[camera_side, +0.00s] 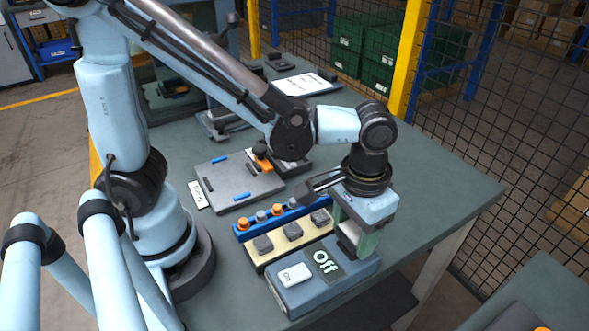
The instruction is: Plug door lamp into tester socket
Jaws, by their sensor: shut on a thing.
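My gripper (353,238) points down over the back right end of the blue-grey tester box (310,288). Its pale green fingers are shut on a small whitish piece, which looks like the door lamp (348,240). The lamp is partly covered by the fingers, and I cannot tell whether it touches the tester. The socket is not visible; the gripper hides that end of the box.
A cream tray (257,258) with 3 grey blocks stands left of the tester. Behind it is a blue rack (241,235) of orange and grey knobs. A grey panel (236,193) lies further back. The table's right side (450,195) is clear.

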